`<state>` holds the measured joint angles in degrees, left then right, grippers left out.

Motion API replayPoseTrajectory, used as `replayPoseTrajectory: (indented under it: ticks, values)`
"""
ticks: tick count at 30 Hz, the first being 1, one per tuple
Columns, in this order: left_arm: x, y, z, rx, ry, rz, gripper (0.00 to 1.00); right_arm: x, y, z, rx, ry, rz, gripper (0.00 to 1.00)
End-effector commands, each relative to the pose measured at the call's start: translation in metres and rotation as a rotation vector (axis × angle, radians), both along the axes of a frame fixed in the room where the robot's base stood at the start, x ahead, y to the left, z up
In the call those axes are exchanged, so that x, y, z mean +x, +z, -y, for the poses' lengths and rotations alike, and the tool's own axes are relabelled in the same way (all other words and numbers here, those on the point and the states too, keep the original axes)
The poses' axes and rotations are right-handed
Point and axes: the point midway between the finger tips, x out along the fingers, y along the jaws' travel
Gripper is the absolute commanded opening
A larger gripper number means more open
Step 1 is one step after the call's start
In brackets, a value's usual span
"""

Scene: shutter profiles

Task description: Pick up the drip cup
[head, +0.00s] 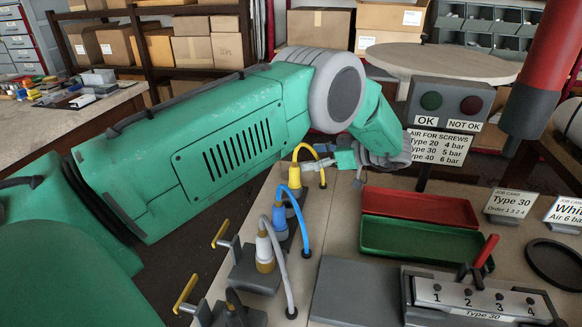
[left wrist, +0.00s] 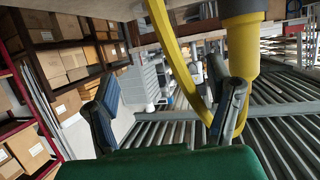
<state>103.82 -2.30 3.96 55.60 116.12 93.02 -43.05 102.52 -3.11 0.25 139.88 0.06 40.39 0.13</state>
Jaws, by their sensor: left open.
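I cannot tell for sure which thing is the drip cup. Several hand tools with hoses stand in dark holders along the left bench edge. The nearest clear one (head: 265,254) is pale with a yellowish lower part and a grey hose; another (head: 294,180) has a blue hose. A yellow hose (head: 308,149) loops beside my left gripper (head: 338,170). My right gripper does not show.
A red tray (head: 420,207) and a green tray (head: 418,239) lie right of the tools. A fixture with a red lever (head: 485,251) is in front. A black round dish (head: 553,264) lies at right. A sign post with OK buttons (head: 447,101) stands behind the trays.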

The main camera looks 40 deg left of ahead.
Motion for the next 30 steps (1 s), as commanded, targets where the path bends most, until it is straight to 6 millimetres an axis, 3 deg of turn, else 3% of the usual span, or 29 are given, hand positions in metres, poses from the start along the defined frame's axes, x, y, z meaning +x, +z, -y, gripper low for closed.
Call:
replayPoseTrajectory:
  ticks: [8,16,25,26,30]
  values:
    - [-0.007,-0.009,-0.021,0.001,0.001,-0.001,0.74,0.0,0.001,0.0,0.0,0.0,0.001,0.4]
    - [-0.016,-0.024,-0.054,0.001,0.0,0.001,0.74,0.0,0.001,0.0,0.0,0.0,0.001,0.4]
    - [-0.017,-0.026,-0.06,0.0,-0.001,0.001,0.74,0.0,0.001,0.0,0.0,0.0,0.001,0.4]
    - [-0.017,-0.026,-0.06,0.0,-0.001,0.001,0.67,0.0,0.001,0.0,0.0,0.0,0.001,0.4]
    - [-0.017,-0.026,-0.059,0.0,-0.001,0.001,0.2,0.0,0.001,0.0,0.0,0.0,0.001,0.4]
